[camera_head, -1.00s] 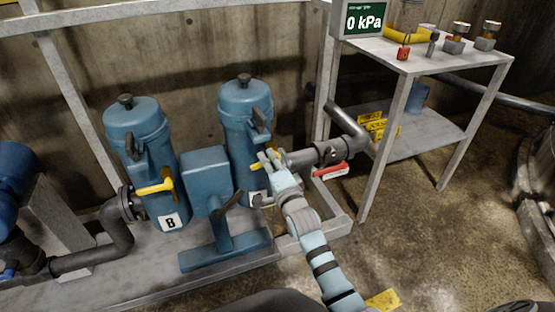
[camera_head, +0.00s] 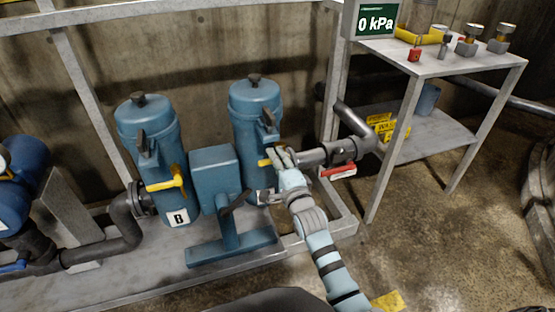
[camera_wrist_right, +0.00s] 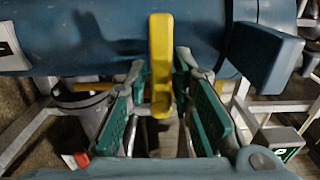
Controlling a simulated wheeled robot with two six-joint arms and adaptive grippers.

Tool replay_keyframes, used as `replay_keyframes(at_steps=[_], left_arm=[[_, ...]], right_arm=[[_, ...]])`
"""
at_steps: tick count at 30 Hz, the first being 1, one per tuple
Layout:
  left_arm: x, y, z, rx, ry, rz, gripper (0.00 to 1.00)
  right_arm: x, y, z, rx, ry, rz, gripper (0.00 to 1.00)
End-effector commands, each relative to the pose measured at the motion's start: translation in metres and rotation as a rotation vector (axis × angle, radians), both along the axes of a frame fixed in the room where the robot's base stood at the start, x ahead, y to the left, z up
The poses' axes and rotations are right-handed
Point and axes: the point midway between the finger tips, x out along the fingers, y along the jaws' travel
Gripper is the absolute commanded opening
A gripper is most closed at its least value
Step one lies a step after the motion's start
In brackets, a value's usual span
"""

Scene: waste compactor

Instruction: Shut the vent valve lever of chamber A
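Chamber A appears to be the right blue cylinder (camera_head: 250,105); its label is hidden behind my arm. Its yellow vent lever (camera_head: 264,163) is partly covered by my right gripper (camera_head: 281,157) in the head view. In the right wrist view the yellow lever (camera_wrist_right: 160,65) stands upright in the picture, between the two green-padded fingers of my right gripper (camera_wrist_right: 158,90). Gaps show on both sides of the lever, so the fingers are open around it without visible grip. My left gripper is in neither view.
Chamber B (camera_head: 150,125) has its own yellow lever (camera_head: 167,183). A blue box on a stand (camera_head: 215,175) is between the chambers. A pipe with a red handle (camera_head: 338,171) lies right of my gripper. A display (camera_head: 375,20) reads 0 kPa above a metal table (camera_head: 440,62).

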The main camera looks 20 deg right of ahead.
Motion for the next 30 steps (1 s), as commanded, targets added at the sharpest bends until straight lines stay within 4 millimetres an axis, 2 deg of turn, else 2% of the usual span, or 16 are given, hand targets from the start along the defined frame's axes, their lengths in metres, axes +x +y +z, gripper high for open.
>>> replay_keyframes(at_steps=[11, 14, 21, 24, 27, 30], left_arm=[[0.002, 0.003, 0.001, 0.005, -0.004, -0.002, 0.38], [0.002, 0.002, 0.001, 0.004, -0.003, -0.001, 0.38], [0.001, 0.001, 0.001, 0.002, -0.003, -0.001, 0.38], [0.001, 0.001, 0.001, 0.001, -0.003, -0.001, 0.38], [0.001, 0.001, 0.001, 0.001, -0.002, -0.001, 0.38], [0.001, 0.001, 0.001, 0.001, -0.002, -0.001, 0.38]], right_arm=[[-0.003, 0.0, 0.0, -0.003, -0.002, -0.001, 0.34], [-0.017, 0.0, 0.0, -0.004, -0.002, -0.001, 0.34], [-0.082, 0.001, 0.0, -0.003, 0.0, 0.0, 0.34], [-0.104, 0.002, 0.0, -0.002, 0.001, 0.0, 0.34], [-0.117, 0.002, 0.0, -0.002, 0.0, 0.0, 0.34], [-0.121, 0.002, 0.001, -0.002, -0.001, 0.0, 0.34]])
